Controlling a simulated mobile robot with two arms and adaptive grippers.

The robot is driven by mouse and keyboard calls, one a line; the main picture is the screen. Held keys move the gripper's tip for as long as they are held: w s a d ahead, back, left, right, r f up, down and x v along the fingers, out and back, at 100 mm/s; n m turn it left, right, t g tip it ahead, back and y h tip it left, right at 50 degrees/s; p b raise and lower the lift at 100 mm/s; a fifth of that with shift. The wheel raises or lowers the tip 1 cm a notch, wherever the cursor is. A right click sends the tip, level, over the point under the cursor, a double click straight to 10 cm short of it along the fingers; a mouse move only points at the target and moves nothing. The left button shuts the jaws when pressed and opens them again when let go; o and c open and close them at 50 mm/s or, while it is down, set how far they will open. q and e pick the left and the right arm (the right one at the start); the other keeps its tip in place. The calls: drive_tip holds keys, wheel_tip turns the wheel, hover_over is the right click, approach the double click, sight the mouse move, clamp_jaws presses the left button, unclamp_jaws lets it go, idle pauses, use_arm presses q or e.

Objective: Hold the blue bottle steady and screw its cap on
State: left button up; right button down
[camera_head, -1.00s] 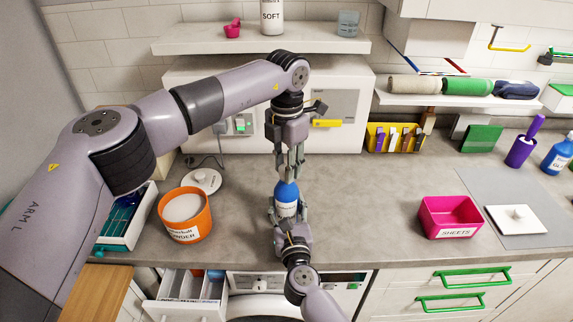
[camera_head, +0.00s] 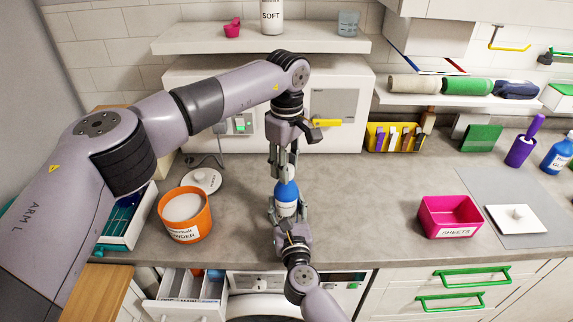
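The blue bottle (camera_head: 287,191) stands upright above the counter's front part, with a white label facing me. My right gripper (camera_head: 287,210) comes from the front edge, with one finger on each side of the bottle's lower body, shut on it. My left gripper (camera_head: 285,168) points straight down over the bottle. Its fingertips close around the small white cap (camera_head: 288,171) at the bottle's top. The fingers hide much of the cap, so I cannot tell how far it sits on the neck.
An orange powder tub (camera_head: 186,228) and a white lid (camera_head: 201,181) are at left. A pink bin (camera_head: 447,216) stands at right. An open drawer (camera_head: 190,292) juts out below. The counter between bottle and pink bin is clear.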

use_arm(q)
drive_tip(key=o, duration=0.5)
drive_tip(key=shift+c, duration=0.2)
wheel_tip(320, 180, up, 12)
idle(0.4)
wheel_tip(320, 180, up, 9)
idle(0.6)
use_arm(e)
drive_tip(key=c, duration=0.6)
unclamp_jaws()
